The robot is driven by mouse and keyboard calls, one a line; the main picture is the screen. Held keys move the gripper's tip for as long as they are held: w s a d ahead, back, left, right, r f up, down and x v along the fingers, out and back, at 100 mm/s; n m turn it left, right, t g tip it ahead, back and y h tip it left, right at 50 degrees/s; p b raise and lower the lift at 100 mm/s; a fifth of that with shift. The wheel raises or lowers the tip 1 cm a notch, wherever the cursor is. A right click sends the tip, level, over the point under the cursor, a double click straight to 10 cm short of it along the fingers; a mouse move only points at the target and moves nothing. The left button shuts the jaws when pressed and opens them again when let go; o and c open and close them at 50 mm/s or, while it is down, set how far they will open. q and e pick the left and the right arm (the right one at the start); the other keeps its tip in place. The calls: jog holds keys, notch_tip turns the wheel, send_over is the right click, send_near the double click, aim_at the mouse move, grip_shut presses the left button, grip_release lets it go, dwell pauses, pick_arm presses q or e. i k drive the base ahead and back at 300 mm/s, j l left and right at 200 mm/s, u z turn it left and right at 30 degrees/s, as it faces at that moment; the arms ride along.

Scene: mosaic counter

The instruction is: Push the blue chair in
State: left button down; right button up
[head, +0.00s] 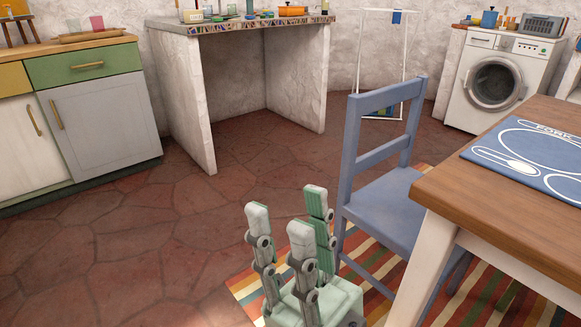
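The blue chair (385,205) stands upright on the floor, right of the middle of the head view. Its backrest faces left, and its seat reaches toward the wooden table (450,190) at the right. The front of the seat and some legs are hidden behind the table corner. My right gripper (288,213) is at the bottom middle, left of the chair. Its three fingers point up and are spread apart, with nothing between them. I cannot tell whether a finger touches the chair. My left gripper is not in view.
A striped rug (375,277) lies under the chair. A blue placemat (530,155) lies on the table. A mosaic counter (250,24), cabinets (105,120) and a washing machine (498,80) line the back. The tiled floor at left is clear.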

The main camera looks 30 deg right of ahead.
aim_at(383, 209)
jog(key=i, duration=0.55)
jog(key=i+j+z, duration=0.1)
jog(key=i, duration=0.45)
jog(key=i+j+z, duration=0.1)
jog(key=i, duration=0.45)
jog(key=i+z, duration=0.3)
jog(key=z, duration=0.2)
jog(key=i+j+z, duration=0.1)
jog(key=i+z, duration=0.15)
jog(key=z, duration=0.25)
jog(key=i+j+z, duration=0.2)
jog(key=z, duration=0.25)
jog(key=i+j+z, duration=0.2)
jog(key=j+z, duration=0.15)
jog(key=z, duration=0.15)
jog(key=i+j+z, duration=0.15)
jog(key=z, duration=0.3)
jog(key=i+j+z, duration=0.25)
jog(key=z, duration=0.2)
jog(key=i+j+z, duration=0.15)
jog(key=j+z, duration=0.25)
jog(key=i+j+z, duration=0.1)
jog(key=z, duration=0.35)
jog(key=j, duration=0.1)
